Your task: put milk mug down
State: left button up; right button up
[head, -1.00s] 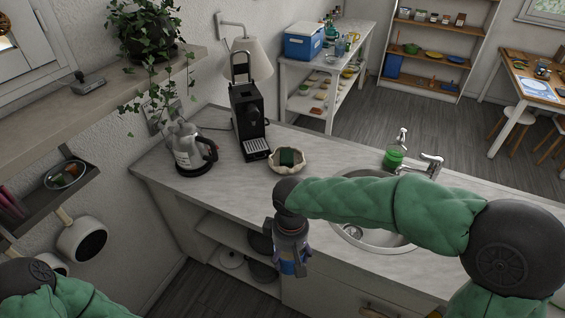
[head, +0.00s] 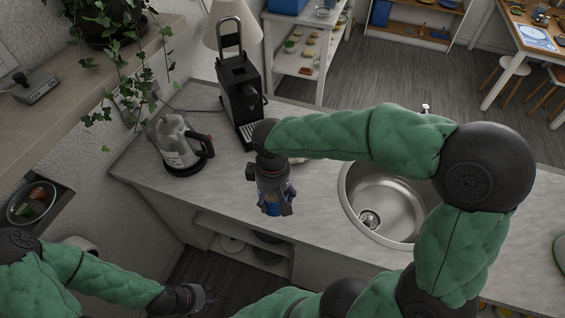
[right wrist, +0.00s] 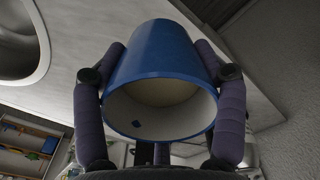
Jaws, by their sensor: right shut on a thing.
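My right gripper (head: 273,207) is shut on the blue mug (right wrist: 155,60), with one finger on each side of it in the right wrist view. The mug's mouth faces that wrist camera and shows a pale inside with a small blue mark. In the head view only a bit of blue (head: 271,209) shows between the fingers, near the counter's front edge. The mug appears held up, apart from the counter (head: 318,221). My left gripper (head: 205,298) is low at the bottom left, seemingly empty; its finger opening is unclear.
A kettle (head: 176,146) and a black coffee machine (head: 239,92) stand at the back left of the counter. A pale bowl (head: 299,160) is mostly hidden behind my right arm. The sink (head: 385,205) is to the right.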

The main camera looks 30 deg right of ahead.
jog(key=w+d+f, duration=0.2)
jog(key=w+f, duration=0.1)
jog(key=w+d+f, duration=0.3)
jog(key=w+d+f+b, duration=0.1)
jog(key=w+d+f, duration=0.1)
jog(key=w+f, duration=0.1)
jog(key=shift+w+d, duration=0.15)
jog(key=shift+w, duration=0.4)
jog(key=shift+w+d+f, duration=0.1)
jog(key=shift+w+f, duration=0.1)
jog(key=shift+f, duration=1.5)
jog(key=shift+f+b, duration=0.15)
jog(key=shift+b, duration=0.2)
jog(key=o, duration=1.6)
